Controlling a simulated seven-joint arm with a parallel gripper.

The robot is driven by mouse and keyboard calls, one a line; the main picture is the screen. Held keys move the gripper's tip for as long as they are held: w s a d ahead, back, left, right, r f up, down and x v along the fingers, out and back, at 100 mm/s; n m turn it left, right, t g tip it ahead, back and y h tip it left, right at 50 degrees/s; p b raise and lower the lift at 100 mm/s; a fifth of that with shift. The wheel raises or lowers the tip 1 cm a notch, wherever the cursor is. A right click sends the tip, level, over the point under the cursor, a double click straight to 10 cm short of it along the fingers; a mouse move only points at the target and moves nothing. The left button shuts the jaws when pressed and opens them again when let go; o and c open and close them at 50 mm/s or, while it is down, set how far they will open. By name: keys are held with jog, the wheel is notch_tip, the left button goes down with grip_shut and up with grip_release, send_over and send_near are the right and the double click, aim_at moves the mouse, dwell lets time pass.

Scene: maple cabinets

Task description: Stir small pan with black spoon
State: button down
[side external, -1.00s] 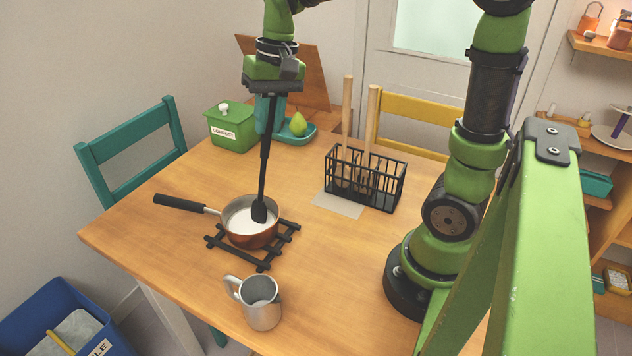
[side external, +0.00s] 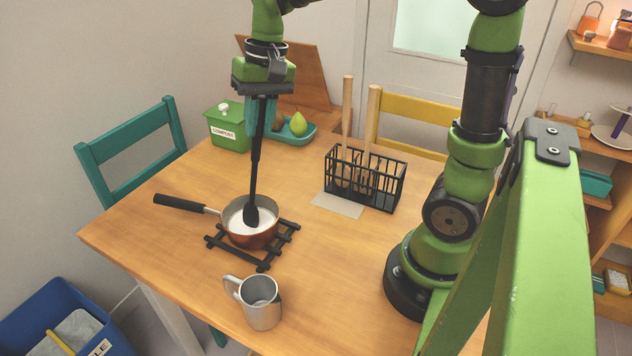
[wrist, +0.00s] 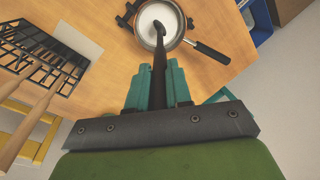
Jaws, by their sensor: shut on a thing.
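The small copper-coloured pan (side external: 252,234) sits on a black trivet on the table, with white contents and a black handle pointing left. The black spoon (side external: 254,172) hangs nearly upright from my gripper (side external: 257,112), its head down in the white contents. In the wrist view, the spoon (wrist: 160,60) runs from between the teal fingers of my gripper (wrist: 158,80) into the pan (wrist: 181,32). My gripper is shut on the spoon's upper handle, above the pan. The lowest part of the spoon head is hidden in the contents.
A metal mug (side external: 262,303) stands in front of the pan. A black wire rack (side external: 383,184) with wooden-handled utensils is to the right. A green compost bin (side external: 229,127) and a teal tray (side external: 303,136) with a pear are behind. The table between mug and rack is clear.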

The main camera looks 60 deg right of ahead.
jog(key=shift+w+a+r+v, duration=0.1)
jog(key=shift+w+a+v, duration=0.2)
jog(key=shift+v, duration=1.65)
jog(key=shift+w+a+r+v, duration=0.1)
jog(key=shift+a+v, duration=0.3)
jog(key=shift+v, duration=1.55)
jog(key=shift+w+a+r+v, duration=0.1)
jog(key=shift+w+a+v, duration=0.15)
jog(key=shift+v, duration=1.75)
